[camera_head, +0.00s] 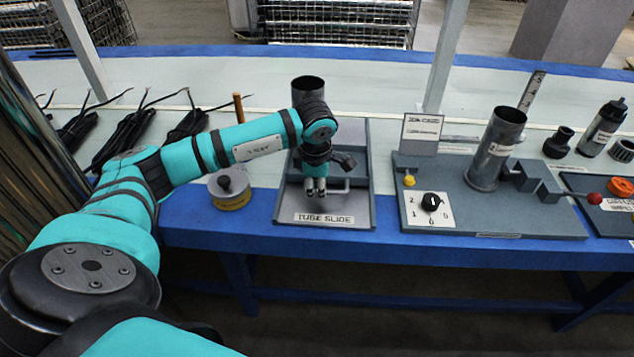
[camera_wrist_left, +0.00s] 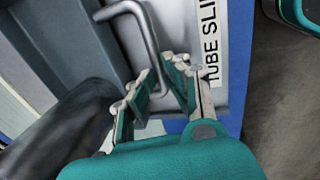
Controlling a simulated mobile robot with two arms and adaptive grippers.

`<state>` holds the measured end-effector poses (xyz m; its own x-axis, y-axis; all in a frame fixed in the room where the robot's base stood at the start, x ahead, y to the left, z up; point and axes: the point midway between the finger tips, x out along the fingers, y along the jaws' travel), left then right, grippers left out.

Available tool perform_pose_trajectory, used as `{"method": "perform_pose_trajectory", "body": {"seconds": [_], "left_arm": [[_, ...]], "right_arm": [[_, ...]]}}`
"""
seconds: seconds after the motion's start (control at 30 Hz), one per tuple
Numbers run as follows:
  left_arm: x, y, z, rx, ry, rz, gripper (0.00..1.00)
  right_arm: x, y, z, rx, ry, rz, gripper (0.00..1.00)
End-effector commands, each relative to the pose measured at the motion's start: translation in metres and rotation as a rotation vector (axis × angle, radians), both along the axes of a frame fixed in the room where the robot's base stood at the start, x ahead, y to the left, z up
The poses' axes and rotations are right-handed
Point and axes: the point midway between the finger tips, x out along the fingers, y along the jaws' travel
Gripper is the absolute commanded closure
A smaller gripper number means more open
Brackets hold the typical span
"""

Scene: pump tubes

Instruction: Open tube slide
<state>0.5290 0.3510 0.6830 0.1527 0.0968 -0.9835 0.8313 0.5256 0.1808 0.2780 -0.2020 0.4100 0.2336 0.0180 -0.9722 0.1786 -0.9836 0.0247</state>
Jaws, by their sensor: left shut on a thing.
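The tube slide (camera_head: 295,205) is a grey tray on the blue-edged bench, with a "TUBE SLIDE" label (camera_head: 323,218) at its front. A dark tube (camera_head: 307,88) stands at its back, partly hidden by my left arm. My left gripper (camera_head: 316,190) points down over the tray and is shut on the slide's metal handle. In the left wrist view the bent handle (camera_wrist_left: 146,35) runs between the two fingers of the gripper (camera_wrist_left: 160,82). Part of the handle is hidden by the fingers. My right gripper is in neither view.
A round yellow-based container (camera_head: 230,190) stands just left of the tray. To the right is a grey station with a tube (camera_head: 496,150) and a dial (camera_head: 431,202). Black cables (camera_head: 130,130) lie at the left. A post (camera_head: 447,55) rises behind.

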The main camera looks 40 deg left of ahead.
Motion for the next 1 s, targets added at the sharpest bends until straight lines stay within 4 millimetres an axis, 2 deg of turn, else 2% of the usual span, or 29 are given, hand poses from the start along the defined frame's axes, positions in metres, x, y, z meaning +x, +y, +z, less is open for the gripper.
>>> {"method": "perform_pose_trajectory", "body": {"seconds": [0.33, 0.37, 0.53, 0.83, 1.0], "left_arm": [[0.0, 0.0, 0.0, 0.001, 0.001, 0.0, 1.0], [0.0, 0.0, 0.0, 0.001, 0.001, 0.0, 0.87], [0.0, 0.0, 0.0, 0.001, 0.001, 0.0, 0.66], [0.0, 0.0, 0.003, 0.0, -0.001, 0.0, 0.66], [-0.002, -0.002, 0.024, 0.0, -0.006, -0.002, 0.66]], "right_arm": [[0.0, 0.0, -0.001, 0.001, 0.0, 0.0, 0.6], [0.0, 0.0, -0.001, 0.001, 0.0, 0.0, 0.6], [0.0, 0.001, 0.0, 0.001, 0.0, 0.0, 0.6], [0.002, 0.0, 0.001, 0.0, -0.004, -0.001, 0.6], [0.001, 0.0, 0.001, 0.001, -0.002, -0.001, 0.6]]}}
